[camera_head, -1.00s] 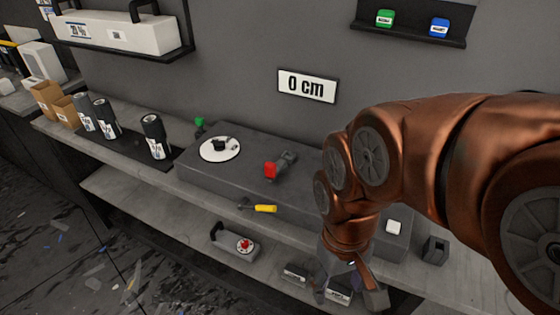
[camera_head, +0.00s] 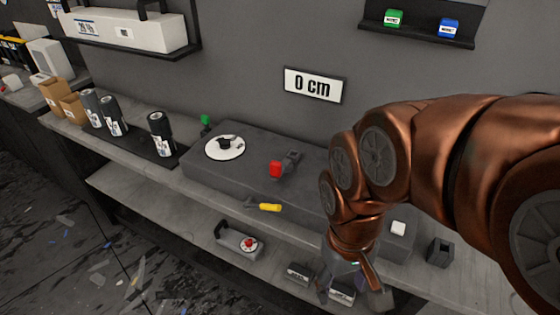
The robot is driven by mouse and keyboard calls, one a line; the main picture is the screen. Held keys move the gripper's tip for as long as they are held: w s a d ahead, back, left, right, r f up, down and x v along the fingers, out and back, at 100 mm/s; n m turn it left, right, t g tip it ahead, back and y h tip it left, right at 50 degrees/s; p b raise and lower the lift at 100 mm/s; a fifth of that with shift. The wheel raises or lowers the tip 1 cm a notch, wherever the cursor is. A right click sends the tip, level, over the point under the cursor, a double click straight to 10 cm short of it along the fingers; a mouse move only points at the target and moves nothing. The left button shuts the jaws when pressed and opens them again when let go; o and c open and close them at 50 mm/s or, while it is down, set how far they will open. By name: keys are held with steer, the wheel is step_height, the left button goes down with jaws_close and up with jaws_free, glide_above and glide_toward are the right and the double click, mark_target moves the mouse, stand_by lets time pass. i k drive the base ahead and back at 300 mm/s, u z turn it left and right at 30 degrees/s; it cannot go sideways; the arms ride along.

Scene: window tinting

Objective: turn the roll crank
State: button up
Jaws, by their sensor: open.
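A grey block (camera_head: 213,172) on the bench carries a white disc (camera_head: 212,148) with a black part on top. A red-ended grey part (camera_head: 277,168) sits to the right of the disc. A yellow-handled part (camera_head: 269,207) with a dark end lies along the block's front edge. I cannot tell for sure which of these is the roll crank. My gripper (camera_head: 348,286) is open, points down in front of the bench and right of these parts, and is apart from them.
A sign (camera_head: 314,85) on the wall reads "0 cm". Dark rolls (camera_head: 161,133) stand on the bench at left. A lower shelf holds a box with a red button (camera_head: 248,244) and small boxes (camera_head: 299,272). A black holder (camera_head: 440,252) stands at right.

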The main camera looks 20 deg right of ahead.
mark_target(278, 169)
steer(key=z, duration=0.05)
steer(key=k, duration=0.95)
steer(key=u, duration=1)
steer(key=i, duration=1.5)
steer(key=z, duration=0.55)
